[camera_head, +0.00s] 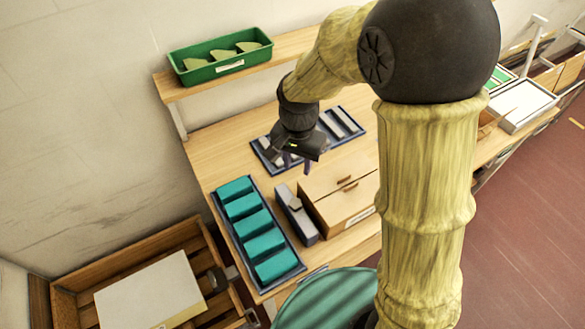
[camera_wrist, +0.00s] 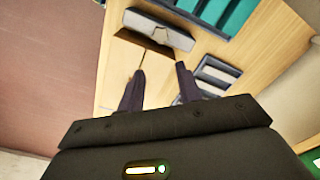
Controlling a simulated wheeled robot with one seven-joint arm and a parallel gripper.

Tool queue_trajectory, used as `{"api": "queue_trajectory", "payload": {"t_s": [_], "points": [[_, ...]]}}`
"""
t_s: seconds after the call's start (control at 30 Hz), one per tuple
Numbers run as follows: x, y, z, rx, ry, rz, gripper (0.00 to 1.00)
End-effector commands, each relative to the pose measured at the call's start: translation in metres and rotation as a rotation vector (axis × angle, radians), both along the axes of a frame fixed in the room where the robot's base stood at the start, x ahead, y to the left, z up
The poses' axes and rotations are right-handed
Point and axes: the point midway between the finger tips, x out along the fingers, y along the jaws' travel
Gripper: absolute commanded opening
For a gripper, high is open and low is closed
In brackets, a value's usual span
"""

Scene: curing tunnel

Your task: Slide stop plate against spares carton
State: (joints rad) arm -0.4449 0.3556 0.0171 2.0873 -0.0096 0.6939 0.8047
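The stop plate appears to be the long grey piece with a dark base (camera_head: 296,216) on the bench, just left of the spares carton (camera_head: 345,205). The carton is a closed brown box with a seam and a label. In the wrist view the grey piece (camera_wrist: 160,30) lies beyond the carton's brown side face (camera_wrist: 146,43). They are very close; I cannot tell whether they touch. My gripper (camera_head: 298,166) hangs above the bench, behind the grey piece and the carton. In the wrist view its two fingers (camera_wrist: 158,86) are apart with nothing between them.
A blue tray (camera_head: 301,266) of several teal blocks lies left of the grey piece. Another blue tray (camera_head: 362,131) with grey bars lies behind, partly under my gripper. A green bin (camera_head: 200,74) stands on the back shelf. A wooden crate (camera_head: 72,306) is at lower left.

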Motion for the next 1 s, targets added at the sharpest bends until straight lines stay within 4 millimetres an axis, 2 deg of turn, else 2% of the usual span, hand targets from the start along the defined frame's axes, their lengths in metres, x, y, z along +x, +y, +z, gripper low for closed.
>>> {"api": "queue_trajectory", "payload": {"t_s": [0.03, 0.17, 0.27, 0.4, 0.5, 0.67, 1.0], "points": [[0.0, -0.007, 0.001, 0.002, -0.006, 0.002, 0.25], [-0.005, -0.042, 0.007, 0.012, -0.04, 0.05, 0.0], [-0.016, -0.083, 0.012, 0.016, -0.086, 0.114, 0.0], [-0.041, -0.137, 0.017, 0.0, -0.161, 0.217, 0.0], [-0.059, -0.163, 0.018, -0.022, -0.201, 0.28, 0.0], [-0.073, -0.178, 0.018, -0.042, -0.225, 0.33, 0.0], [-0.072, -0.178, 0.018, -0.042, -0.226, 0.335, 0.0]]}}
